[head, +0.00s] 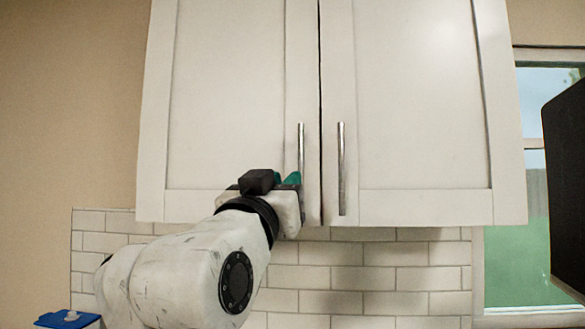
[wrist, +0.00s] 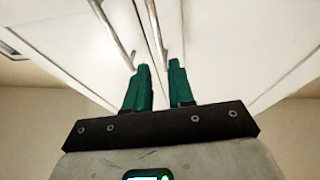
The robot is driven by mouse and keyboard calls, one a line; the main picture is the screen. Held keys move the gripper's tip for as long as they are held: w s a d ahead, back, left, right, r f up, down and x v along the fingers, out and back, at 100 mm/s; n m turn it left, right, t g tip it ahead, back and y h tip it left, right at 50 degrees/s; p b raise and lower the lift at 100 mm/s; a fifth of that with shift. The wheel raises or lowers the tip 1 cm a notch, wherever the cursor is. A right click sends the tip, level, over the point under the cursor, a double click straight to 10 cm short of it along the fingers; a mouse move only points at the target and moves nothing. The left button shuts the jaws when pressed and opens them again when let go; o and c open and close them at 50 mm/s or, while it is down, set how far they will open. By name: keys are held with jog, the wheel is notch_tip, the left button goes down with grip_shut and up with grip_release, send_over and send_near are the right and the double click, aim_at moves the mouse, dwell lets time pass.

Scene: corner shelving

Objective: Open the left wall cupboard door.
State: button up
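The left wall cupboard door (head: 228,95) is a white framed panel and is shut. Its upright metal bar handle (head: 301,150) is near the door's right edge.
The shut right door (head: 420,95) has its own bar handle (head: 341,168) close beside the left one. White tiles (head: 345,278) line the wall below. A window (head: 530,200) and a dark panel (head: 568,190) are at the right. A blue-topped object (head: 68,319) is at the lower left.

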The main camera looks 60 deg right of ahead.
aim_at(300, 164)
jog(key=p+x, duration=0.3)
jog(key=x, duration=0.6)
jog(key=shift+r+p, duration=0.2)
jog(key=shift+p, duration=0.2)
jog(key=shift+x, duration=0.75)
jog(key=shift+d+f, duration=0.1)
jog(key=shift+f, duration=0.05)
grip_shut()
